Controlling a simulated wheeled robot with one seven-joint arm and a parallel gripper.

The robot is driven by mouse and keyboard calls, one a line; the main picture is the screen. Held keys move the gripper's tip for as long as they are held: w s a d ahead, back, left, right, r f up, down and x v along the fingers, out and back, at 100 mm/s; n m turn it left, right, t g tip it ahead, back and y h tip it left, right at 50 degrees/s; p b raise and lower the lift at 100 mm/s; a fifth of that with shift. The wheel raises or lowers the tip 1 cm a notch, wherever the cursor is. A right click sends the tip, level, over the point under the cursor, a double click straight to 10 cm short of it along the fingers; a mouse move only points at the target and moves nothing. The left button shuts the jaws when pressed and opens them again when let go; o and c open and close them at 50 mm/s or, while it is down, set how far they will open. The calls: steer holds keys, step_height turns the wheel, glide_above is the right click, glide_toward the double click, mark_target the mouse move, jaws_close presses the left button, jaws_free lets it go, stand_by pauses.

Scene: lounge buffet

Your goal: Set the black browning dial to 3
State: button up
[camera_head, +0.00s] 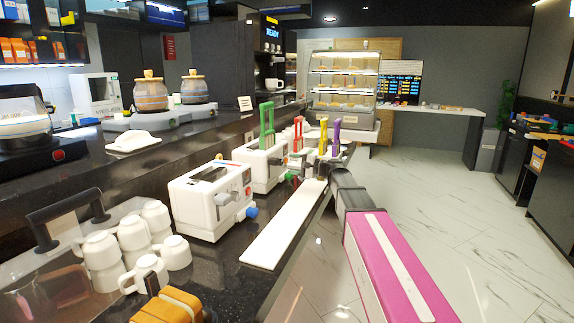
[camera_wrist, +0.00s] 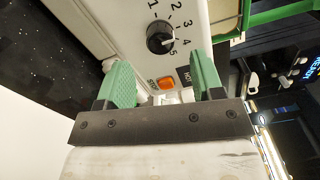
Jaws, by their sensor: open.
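The black browning dial (camera_wrist: 160,38) is on a white toaster panel in the wrist view, ringed by the numbers 1 to 5. Its white mark appears to point near 4. My gripper (camera_wrist: 162,70) has its two green fingers apart, one on each side below the dial, and nothing is between them. The fingertips look short of the dial and not touching it. An orange button (camera_wrist: 166,84) shows between the fingers. In the head view a white toaster with a green rack (camera_head: 262,160) stands near my arm's end; its dial cannot be made out there.
A nearer white toaster (camera_head: 211,200) has a blue knob. Stacked white mugs (camera_head: 132,232) stand at the left. A long white strip (camera_head: 286,222) lies along the counter front. Red, yellow and purple racks rise farther back. The floor at right is clear.

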steer(key=v, duration=0.7)
